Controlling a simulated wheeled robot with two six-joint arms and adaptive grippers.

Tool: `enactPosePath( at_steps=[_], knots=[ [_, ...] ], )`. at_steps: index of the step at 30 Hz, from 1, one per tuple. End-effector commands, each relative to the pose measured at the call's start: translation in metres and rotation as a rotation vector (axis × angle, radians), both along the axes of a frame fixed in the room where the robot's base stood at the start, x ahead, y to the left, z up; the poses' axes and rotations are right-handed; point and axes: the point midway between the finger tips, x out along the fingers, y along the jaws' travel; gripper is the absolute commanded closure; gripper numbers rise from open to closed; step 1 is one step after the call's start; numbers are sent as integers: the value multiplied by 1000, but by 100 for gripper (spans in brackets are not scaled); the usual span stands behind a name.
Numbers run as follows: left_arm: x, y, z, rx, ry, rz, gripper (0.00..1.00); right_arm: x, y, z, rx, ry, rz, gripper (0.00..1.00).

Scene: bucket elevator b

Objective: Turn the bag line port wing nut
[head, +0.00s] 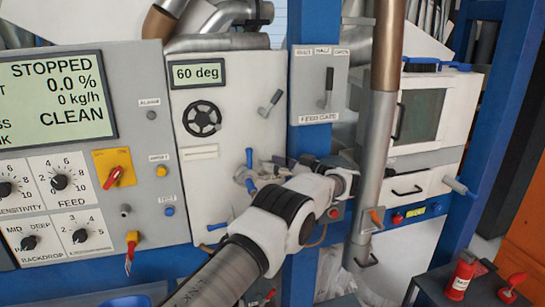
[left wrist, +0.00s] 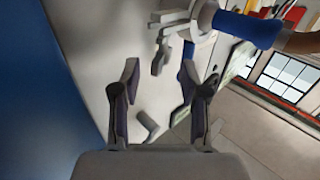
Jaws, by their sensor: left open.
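My left gripper (head: 274,168) is in front of the white machine panel, beside a small grey fitting (head: 243,174) with blue handles. In the left wrist view my left gripper (left wrist: 158,82) is open, with its two dark fingers apart and nothing between them. A grey winged piece (left wrist: 160,52), which looks like the wing nut, shows just beyond the fingertips, apart from the pads. It joins a grey fitting with a blue handle (left wrist: 245,28). In the head view the wing nut is too small to tell from the fitting. My right gripper is not in view.
A blue upright post (head: 308,110) stands close behind my left wrist, and a metal pipe (head: 376,130) runs down to its right. A black handwheel (head: 202,118) is above left of the fitting. A grey lever (left wrist: 146,128) lies low between the fingers' bases in the left wrist view.

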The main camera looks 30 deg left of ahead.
Motion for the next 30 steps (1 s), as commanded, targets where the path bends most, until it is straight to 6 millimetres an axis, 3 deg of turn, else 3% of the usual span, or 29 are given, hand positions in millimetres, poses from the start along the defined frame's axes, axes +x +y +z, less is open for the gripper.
enactPosePath(
  at_steps=[3, 10, 14, 30],
  knots=[
    [-1, 11, 1, 0, 2, -1, 56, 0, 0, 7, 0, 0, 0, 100],
    [0, 12, -1, 0, 0, -2, 56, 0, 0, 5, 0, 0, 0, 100],
    [0, 12, -1, 0, 0, -2, 100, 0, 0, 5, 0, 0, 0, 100],
    [0, 12, 3, 2, -2, -35, 100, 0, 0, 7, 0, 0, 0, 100]
  ],
)
